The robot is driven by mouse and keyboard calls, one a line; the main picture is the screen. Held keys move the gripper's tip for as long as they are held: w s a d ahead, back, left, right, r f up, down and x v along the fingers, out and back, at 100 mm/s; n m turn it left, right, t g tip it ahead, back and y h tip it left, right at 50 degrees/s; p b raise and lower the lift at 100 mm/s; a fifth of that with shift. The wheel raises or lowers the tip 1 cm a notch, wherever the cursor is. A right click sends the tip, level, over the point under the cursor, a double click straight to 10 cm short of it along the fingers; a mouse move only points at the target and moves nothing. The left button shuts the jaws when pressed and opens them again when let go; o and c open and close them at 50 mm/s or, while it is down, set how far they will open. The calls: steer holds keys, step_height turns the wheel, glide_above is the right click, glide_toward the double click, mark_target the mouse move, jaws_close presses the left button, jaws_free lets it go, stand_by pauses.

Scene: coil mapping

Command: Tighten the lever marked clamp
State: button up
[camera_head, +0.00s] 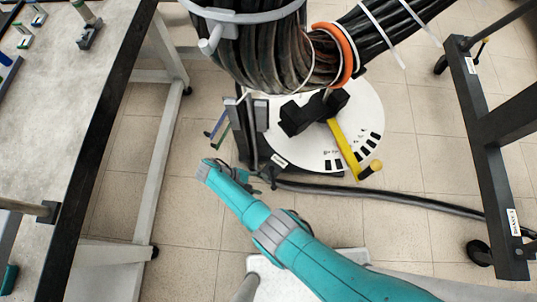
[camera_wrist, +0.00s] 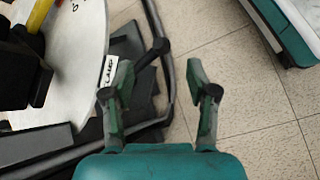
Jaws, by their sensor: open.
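A white label reading what looks like "CLAMP" (camera_wrist: 109,82) sits at the edge of the round white plate (camera_wrist: 88,40). Beside it, a short black lever with a round knob (camera_wrist: 159,47) shows beyond my fingers in the wrist view. My gripper (camera_wrist: 158,92) is open and empty, its left finger near the label and partly covering the lever's base. The lever appears between the fingertips in the picture, but contact cannot be told. In the head view my gripper (camera_head: 265,180) is at the plate's lower left edge, near the label (camera_head: 279,161); the lever is not clear there.
A yellow lever (camera_head: 345,150) lies across the white plate around a black hub. Thick black cable coils (camera_head: 265,50) hang above. A dark hose (camera_head: 400,197) runs along the floor. A workbench (camera_head: 60,90) stands left, a black frame (camera_head: 490,150) right.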

steer(key=shift+v, duration=2.25)
